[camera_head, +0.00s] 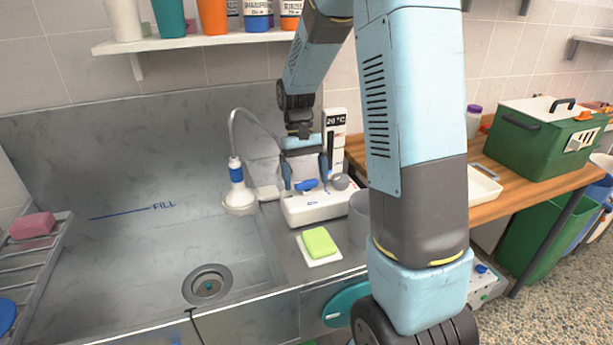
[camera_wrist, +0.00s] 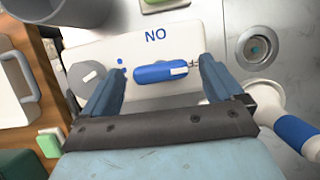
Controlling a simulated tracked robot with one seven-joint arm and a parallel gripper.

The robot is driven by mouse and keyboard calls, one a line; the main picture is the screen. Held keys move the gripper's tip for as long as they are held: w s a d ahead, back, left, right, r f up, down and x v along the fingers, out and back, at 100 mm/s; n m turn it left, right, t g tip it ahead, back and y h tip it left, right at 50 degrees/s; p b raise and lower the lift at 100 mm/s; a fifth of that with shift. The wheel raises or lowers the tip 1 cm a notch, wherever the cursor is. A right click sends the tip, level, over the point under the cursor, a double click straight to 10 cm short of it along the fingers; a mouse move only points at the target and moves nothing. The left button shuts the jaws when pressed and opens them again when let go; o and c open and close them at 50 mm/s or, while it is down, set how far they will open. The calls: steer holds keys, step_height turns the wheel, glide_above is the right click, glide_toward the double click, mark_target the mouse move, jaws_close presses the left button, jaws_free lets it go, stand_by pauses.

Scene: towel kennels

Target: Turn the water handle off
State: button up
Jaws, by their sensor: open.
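The blue water handle (camera_head: 306,185) sits on a white control box (camera_head: 318,213) at the back edge of the sink counter. In the wrist view the handle (camera_wrist: 160,74) lies crosswise, with a white mark near its right end. Blue lettering beside it reads as "NO" there, seemingly an inverted "ON". My gripper (camera_head: 305,184) points down over the box. In the wrist view its open fingers (camera_wrist: 162,70) stand either side of the handle's two ends, with nothing gripped. I cannot tell whether a finger touches the handle.
A grey knob (camera_head: 340,181) is beside the handle. A hose spray head (camera_head: 240,195) hangs left of the box. A display showing about 20 °C (camera_head: 335,121) stands behind. A green sponge (camera_head: 319,241) lies in front. A shelf (camera_head: 200,41) is above.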

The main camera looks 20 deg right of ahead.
steer(key=v, duration=0.7)
steer(key=shift+r, duration=0.2)
steer(key=shift+w, duration=0.1)
steer(key=s+r+t, duration=0.5)
steer(key=s, duration=0.6)
steer(key=s+r+t, duration=0.5)
steer(key=s+r, duration=0.1)
steer(key=s, duration=0.6)
steer(key=shift+s, duration=0.1)
stand_by(0.5)
